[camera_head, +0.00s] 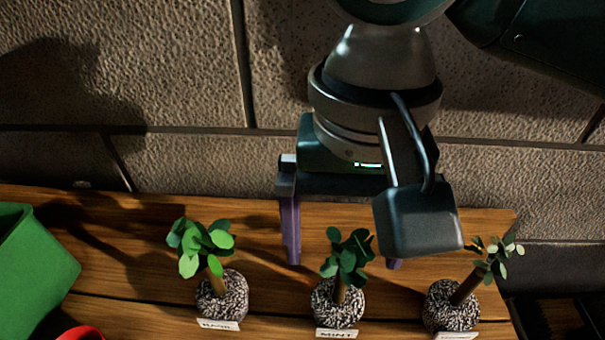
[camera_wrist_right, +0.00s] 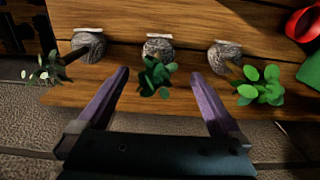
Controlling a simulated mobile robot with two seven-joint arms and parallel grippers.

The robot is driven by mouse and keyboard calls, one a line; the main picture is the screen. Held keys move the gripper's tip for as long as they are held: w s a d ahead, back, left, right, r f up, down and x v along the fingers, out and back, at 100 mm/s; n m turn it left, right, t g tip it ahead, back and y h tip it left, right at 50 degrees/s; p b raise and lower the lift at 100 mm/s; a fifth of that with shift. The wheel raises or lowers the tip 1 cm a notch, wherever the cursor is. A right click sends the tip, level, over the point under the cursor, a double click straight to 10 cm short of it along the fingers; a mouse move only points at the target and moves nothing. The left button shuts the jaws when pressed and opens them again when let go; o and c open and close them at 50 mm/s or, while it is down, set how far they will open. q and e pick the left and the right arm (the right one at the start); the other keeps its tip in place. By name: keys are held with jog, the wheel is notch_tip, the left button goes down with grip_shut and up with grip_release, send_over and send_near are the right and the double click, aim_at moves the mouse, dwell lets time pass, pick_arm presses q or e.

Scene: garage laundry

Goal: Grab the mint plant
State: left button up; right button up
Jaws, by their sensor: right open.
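The mint plant (camera_head: 338,303) is the middle one of three small plants on a wooden shelf (camera_head: 140,318). It has dark green leaves, a brown stem and a speckled round base, with a label reading MINT in front. My right gripper (camera_head: 343,263) is open, its two purple fingers pointing down on either side of the mint's leaves. In the right wrist view the mint's leaves (camera_wrist_right: 155,77) show between the open fingertips, with its base beyond them. I cannot tell whether a finger touches it. The gripper holds nothing. My left gripper is not in view.
A bright green plant (camera_head: 222,297) stands left of the mint and a thinner pale-leaved plant (camera_head: 447,308) stands right. A green container (camera_head: 35,275) and a red object (camera_head: 82,334) are at the left. A block wall (camera_head: 150,80) rises behind the shelf.

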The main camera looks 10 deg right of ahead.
aim_at(338, 302)
jog(key=f+b, duration=0.1)
jog(key=f, duration=0.5)
jog(key=shift+d+f, duration=0.2)
jog(key=c, duration=1.4)
jog(key=shift+r, duration=0.1)
